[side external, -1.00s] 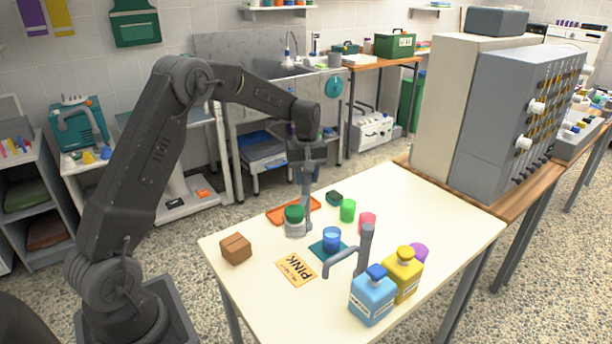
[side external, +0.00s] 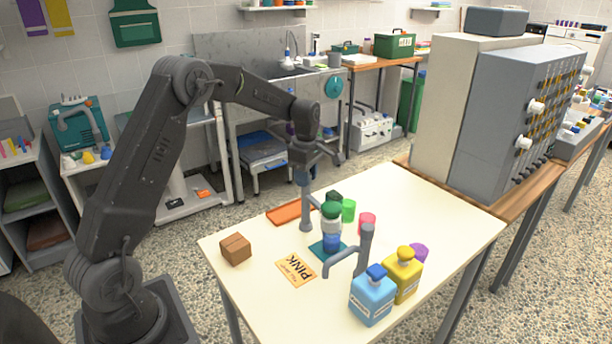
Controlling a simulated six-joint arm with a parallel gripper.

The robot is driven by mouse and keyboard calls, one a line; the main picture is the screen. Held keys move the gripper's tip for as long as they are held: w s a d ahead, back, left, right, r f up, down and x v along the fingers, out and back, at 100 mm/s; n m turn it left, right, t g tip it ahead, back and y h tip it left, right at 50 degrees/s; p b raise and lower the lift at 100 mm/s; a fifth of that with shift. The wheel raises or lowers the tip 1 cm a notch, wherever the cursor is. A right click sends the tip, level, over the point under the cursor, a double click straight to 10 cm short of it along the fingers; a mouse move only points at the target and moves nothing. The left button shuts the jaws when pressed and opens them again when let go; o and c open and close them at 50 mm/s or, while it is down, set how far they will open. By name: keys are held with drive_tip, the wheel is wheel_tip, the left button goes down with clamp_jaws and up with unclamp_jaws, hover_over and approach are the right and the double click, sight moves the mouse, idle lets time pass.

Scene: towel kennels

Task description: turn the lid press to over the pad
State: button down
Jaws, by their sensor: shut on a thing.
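The lid press has an upright grey post (side external: 305,205) on the cream table, and a pale head with a green top (side external: 331,211) to its right. The head appears in line above a blue cup (side external: 331,243) on the teal pad (side external: 317,248). I cannot tell whether the head touches the cup. My gripper (side external: 306,174) points down and is shut on the top of the press post. The jaws and the grip itself are small and partly hidden by the wrist.
A grey tap-like post (side external: 366,250) stands right of the pad, with blue (side external: 372,297) and yellow (side external: 404,275) bottles in front. Green (side external: 348,210), pink (side external: 367,222) and purple (side external: 418,252) pieces are behind.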

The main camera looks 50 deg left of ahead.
drive_tip(key=shift+n, duration=0.4)
drive_tip(key=c, duration=0.8)
unclamp_jaws()
drive_tip(key=shift+r, duration=0.1)
wheel_tip(320, 180, up, 14)
drive_tip(key=shift+w+f, duration=0.1)
drive_tip(key=shift+f, duration=0.05)
